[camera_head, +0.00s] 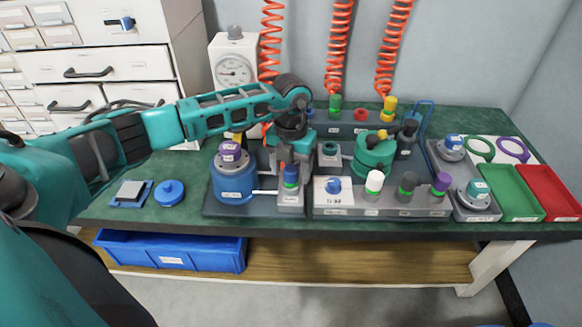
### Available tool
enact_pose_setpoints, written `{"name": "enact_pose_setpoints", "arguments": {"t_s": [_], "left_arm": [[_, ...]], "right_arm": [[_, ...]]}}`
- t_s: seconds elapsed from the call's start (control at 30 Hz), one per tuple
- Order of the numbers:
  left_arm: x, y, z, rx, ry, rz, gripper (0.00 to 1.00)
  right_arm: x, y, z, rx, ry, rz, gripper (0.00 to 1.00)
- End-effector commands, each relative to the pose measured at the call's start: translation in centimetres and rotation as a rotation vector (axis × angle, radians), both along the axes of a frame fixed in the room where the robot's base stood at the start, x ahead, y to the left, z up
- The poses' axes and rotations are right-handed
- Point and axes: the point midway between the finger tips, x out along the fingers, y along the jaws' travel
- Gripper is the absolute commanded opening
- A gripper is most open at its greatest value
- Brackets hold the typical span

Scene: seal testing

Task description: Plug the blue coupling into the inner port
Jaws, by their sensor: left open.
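My left gripper (290,157) points down near the middle of the bench, with its jaws open. A blue coupling (290,176) with a green band stands upright on a small grey block (290,200), just below the gripper. I cannot tell whether the fingers touch it. A grey block with a dark green ring (329,148) stands just right of the gripper. Which opening is the inner port cannot be told; the gripper and wrist hide part of the fixture behind. My right gripper is not in view.
A blue cylinder with a purple cap (231,180) stands left of the coupling. A valve panel with white (375,182), grey and purple (441,183) caps lies right. Red coiled hoses (338,45) hang behind. Green (510,192) and red (550,190) trays are at the far right.

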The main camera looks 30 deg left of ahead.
Motion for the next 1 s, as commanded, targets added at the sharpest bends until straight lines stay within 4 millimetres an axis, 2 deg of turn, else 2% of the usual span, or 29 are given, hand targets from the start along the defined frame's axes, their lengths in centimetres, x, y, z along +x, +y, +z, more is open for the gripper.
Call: {"name": "enact_pose_setpoints", "arguments": {"t_s": [0.13,0.23,0.5,0.7,0.83,1.0], "left_arm": [[0.0,0.0,0.6,0.0,-0.001,0.0,0.66],[0.1,0.0,2.0,0.0,-0.003,0.0,0.66],[0.1,0.0,8.0,0.0,-0.005,-0.001,0.66],[0.1,0.0,11.4,0.0,-0.003,0.0,0.66],[0.0,0.0,12.6,0.0,-0.001,0.0,0.66],[0.0,0.0,13.0,0.0,0.0,0.0,0.66]], "right_arm": [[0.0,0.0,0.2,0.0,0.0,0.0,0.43],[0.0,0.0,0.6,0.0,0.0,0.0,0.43],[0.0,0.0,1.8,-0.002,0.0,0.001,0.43],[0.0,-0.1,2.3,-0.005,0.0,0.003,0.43],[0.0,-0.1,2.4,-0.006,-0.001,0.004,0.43],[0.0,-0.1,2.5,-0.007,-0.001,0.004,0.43]]}}
